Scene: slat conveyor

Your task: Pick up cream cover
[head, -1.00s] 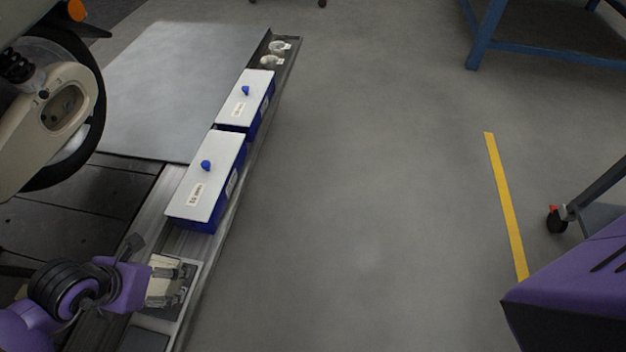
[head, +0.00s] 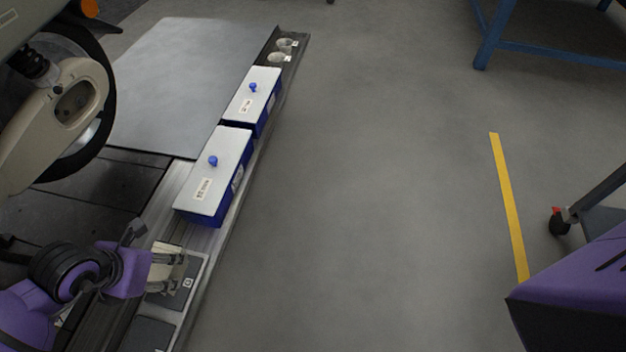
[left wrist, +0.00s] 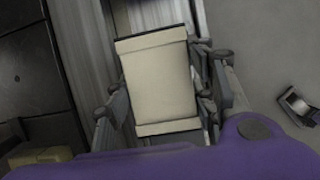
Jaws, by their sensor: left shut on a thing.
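The cream cover (left wrist: 158,82) is a pale block with a raised lip at each end, seen close up in the left wrist view. My left gripper (left wrist: 162,98) has its grey fingers on both sides of it and is shut on it. In the head view the cream cover (head: 166,266) shows at the lower left, partly hidden by my left gripper (head: 172,272). It is over the near end of the conveyor's edge strip, beside a grey tray (head: 177,297) with a small square mark. My right gripper is not in view.
Two blue boxes with white lids (head: 216,172) (head: 253,93) stand in a row further along the strip. Small round clear items (head: 278,57) lie at its far end. The floor to the right is clear up to a yellow line (head: 509,205). A blue frame (head: 490,38) stands far right.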

